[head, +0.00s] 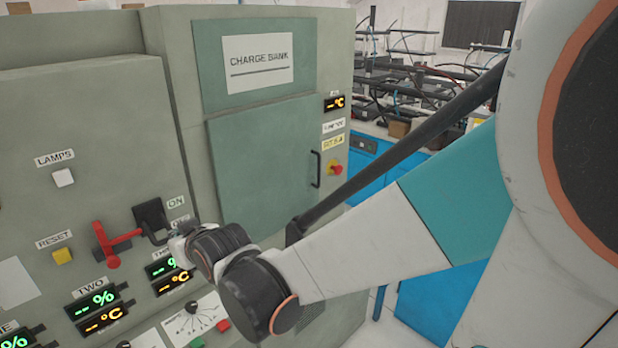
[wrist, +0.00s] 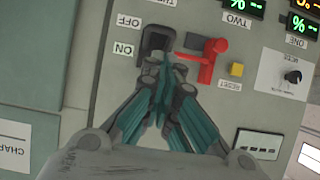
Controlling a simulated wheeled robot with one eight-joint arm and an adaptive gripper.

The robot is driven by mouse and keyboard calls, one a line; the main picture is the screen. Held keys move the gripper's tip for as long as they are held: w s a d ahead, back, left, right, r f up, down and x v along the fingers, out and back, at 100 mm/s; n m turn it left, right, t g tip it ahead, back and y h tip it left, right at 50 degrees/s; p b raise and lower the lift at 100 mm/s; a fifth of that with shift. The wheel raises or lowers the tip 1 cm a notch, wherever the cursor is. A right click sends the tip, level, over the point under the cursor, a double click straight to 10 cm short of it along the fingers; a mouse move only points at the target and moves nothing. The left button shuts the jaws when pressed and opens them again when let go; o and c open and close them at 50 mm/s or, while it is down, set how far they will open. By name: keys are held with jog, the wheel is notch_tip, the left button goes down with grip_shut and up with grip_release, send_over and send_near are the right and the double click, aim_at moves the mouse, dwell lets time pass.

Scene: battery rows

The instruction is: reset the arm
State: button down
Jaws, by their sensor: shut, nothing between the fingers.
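My gripper (wrist: 165,68) is shut and empty, its fingertips together in front of the grey panel. In the wrist view, which shows the panel upside down, the tips lie over the lower edge of the black ON/OFF switch (wrist: 155,38); I cannot tell if they touch it. In the head view my gripper (head: 178,240) is just below and right of the switch (head: 150,217), mostly hidden behind my wrist. The red handle (head: 114,241) stands left of the switch, and the yellow RESET button (head: 62,256) is farther left. Both also show in the wrist view.
The charge bank cabinet door (head: 265,165), with a black handle (head: 316,168), is closed. A red emergency knob (head: 336,168) sits to its right. Displays (head: 97,300) line the lower panel. Blue cabinets (head: 375,165) and cluttered racks stand behind on the right.

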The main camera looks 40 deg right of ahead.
jog(key=shift+s, duration=0.15)
jog(key=s+f+g+b, duration=0.2)
jog(key=s+f+b, duration=0.5)
jog(key=s, duration=0.3)
jog(key=s+f+g+b, duration=0.3)
jog(key=s+f+b, duration=0.4)
jog(key=s, duration=0.3)
jog(key=shift+s+f+g+b, duration=0.3)
jog(key=shift+s+f+b, duration=0.05)
jog(key=shift+s+f, duration=0.1)
